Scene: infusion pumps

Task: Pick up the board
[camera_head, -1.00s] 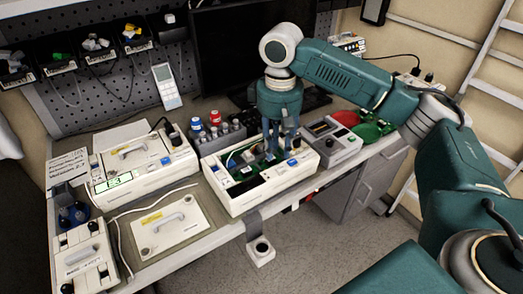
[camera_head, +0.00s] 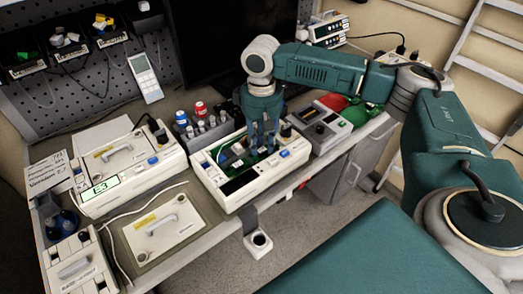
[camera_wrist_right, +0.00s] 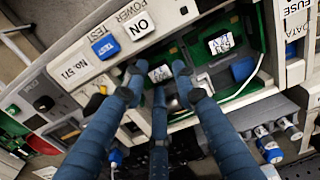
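The open white pump (camera_head: 236,193) stands on the bench with a green board (camera_head: 262,152) inside its housing. In the right wrist view the green board (camera_wrist_right: 200,56) carries dark blocks with white labels. My right gripper (camera_head: 262,147) reaches down into the open housing, over the board. Finger contact with the board is hard to tell. The fingers hide part of the board. My left gripper is not in view.
A closed pump marked E3 (camera_head: 135,172) stands to the left, with a loose white cover (camera_head: 163,229) in front. A grey tester (camera_head: 320,130), a red dish (camera_head: 333,102) and a green dish (camera_head: 357,114) stand to the right. Small bottles (camera_head: 205,129) stand behind.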

